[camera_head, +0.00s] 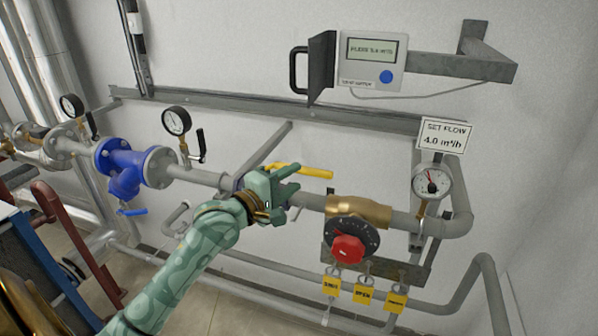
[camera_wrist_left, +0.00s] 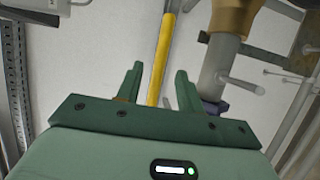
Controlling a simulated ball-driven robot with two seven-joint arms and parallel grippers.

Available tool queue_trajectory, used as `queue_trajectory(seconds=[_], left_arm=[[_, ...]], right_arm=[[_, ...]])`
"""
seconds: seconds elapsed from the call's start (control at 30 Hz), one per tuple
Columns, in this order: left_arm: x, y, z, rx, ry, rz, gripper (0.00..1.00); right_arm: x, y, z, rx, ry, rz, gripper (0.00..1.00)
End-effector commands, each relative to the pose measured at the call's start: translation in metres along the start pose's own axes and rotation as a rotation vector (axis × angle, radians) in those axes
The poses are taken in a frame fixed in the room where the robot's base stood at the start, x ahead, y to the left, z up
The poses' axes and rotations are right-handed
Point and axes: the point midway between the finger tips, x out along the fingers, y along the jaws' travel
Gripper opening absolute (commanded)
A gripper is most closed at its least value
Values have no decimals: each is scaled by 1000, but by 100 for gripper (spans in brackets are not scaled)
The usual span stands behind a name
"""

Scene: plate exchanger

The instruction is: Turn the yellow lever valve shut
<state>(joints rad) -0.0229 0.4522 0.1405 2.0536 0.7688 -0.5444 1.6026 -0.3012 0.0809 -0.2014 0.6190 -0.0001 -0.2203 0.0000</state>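The yellow lever (camera_head: 305,171) lies along the grey pipe, pointing right, in the head view. My left gripper (camera_head: 288,183) is at the lever's left part and hides its base and the valve body. In the left wrist view the yellow lever (camera_wrist_left: 161,60) runs down between the two green fingers of my left gripper (camera_wrist_left: 158,85). The fingers stand apart, with visible gaps beside the lever. My right gripper is in neither view.
A brass valve (camera_head: 358,211) with a red knob (camera_head: 348,249) sits right of the lever. Yellow tags (camera_head: 363,293) hang below. A pressure gauge (camera_head: 176,121) and blue strainer (camera_head: 122,170) are to the left. A display box (camera_head: 371,60) and a flow sign (camera_head: 443,135) are above.

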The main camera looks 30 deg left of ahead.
Motion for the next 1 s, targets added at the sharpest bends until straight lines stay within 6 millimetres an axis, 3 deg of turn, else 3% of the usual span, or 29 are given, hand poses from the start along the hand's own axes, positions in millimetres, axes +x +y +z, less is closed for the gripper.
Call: queue_trajectory(seconds=[0.2,0.53,0.67,1.0], left_arm=[[26,0,0,1,1,0,37],[29,0,0,1,0,0,37],[29,0,0,1,0,0,1],[26,-2,1,2,-20,-1,0]], right_arm=[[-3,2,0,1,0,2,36],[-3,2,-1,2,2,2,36],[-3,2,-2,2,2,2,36],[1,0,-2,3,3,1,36]])
